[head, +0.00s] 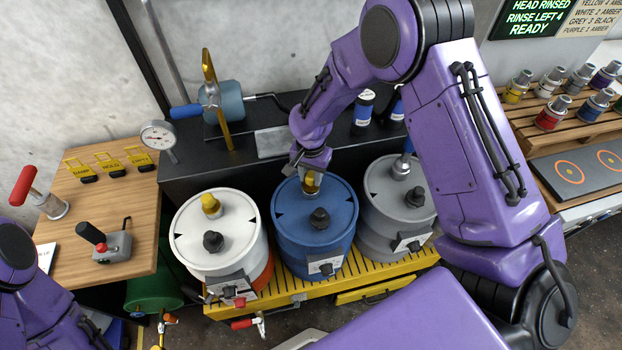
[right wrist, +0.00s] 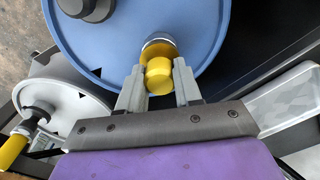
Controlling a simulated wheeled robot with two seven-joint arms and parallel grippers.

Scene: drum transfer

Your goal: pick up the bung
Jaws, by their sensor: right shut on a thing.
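The blue drum (head: 335,235) stands in the middle of the yellow rack, and its lid fills the top of the right wrist view (right wrist: 105,45). A yellow bung (head: 311,184) is at the back of its lid. It also shows in the right wrist view (right wrist: 159,76), between the fingers, with a metal collar around its far end. My right gripper (right wrist: 159,88) is shut on this bung from above. Whether the bung is clear of its hole is hard to tell. My left arm shows at the lower left of the head view, but its gripper is out of frame.
A white drum (head: 210,260) with its own yellow bung (head: 211,205) stands left. A grey drum (head: 378,225) with a metal fitting stands right. Black caps rise from the lids. A gauge (head: 158,135) and a brass-coloured upright (head: 215,100) stand behind left.

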